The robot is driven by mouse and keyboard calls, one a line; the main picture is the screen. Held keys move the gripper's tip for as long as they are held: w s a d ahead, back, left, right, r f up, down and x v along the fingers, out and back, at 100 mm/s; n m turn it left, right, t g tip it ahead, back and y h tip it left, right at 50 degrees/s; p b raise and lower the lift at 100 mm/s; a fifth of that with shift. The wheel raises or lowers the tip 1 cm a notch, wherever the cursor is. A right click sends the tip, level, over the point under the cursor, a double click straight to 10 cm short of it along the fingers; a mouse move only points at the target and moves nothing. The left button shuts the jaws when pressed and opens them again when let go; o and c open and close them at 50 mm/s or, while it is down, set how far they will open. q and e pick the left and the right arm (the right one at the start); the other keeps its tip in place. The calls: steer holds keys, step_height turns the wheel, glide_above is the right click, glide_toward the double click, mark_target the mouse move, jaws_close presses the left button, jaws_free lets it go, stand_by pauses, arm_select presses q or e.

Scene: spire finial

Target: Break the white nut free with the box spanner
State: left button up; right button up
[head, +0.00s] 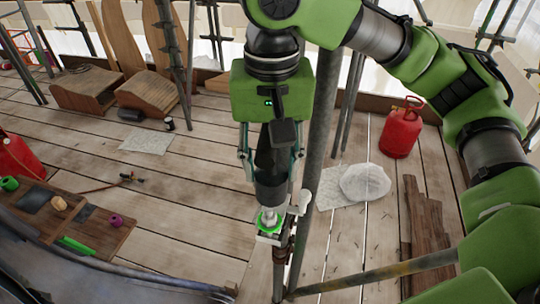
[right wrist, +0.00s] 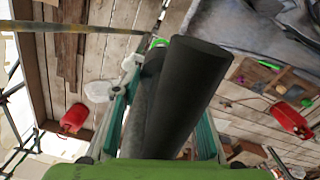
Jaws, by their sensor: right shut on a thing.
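My right gripper (head: 271,172) is shut on the dark box spanner (head: 270,192), which points straight down. In the right wrist view the spanner (right wrist: 185,95) is a thick dark tube between the teal fingers. Its lower end is over a pale metal piece (head: 268,213) with a bright green ring (head: 270,226) around it, on a white clamp at a scaffold pole. I cannot tell whether that pale piece is the white nut or whether the nut is hidden inside the spanner. My left gripper is not in view.
A scaffold pole (head: 314,150) stands close to the right of the spanner. A wooden tray (head: 105,235) with small coloured parts is at left.

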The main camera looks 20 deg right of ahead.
steer(key=shift+w+f, duration=0.9)
steer(key=shift+f, duration=0.2)
steer(key=shift+s+f, duration=0.45)
steer(key=shift+s, duration=0.05)
steer(key=shift+f, duration=0.2)
steer(key=shift+w+f, duration=0.25)
steer(key=shift+f, duration=0.45)
steer(key=shift+s+f, duration=0.1)
steer(key=shift+f, duration=0.45)
steer(key=shift+f+b, duration=2.4)
steer(key=shift+b, duration=0.35)
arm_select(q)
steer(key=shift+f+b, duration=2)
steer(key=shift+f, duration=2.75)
arm_select(e)
steer(key=shift+n, duration=1.7)
steer(key=shift+r+p, duration=0.25)
steer(key=shift+p, duration=0.15)
steer(key=shift+n+p, duration=2.25)
steer(key=shift+n, duration=0.25)
steer(key=shift+f, duration=0.15)
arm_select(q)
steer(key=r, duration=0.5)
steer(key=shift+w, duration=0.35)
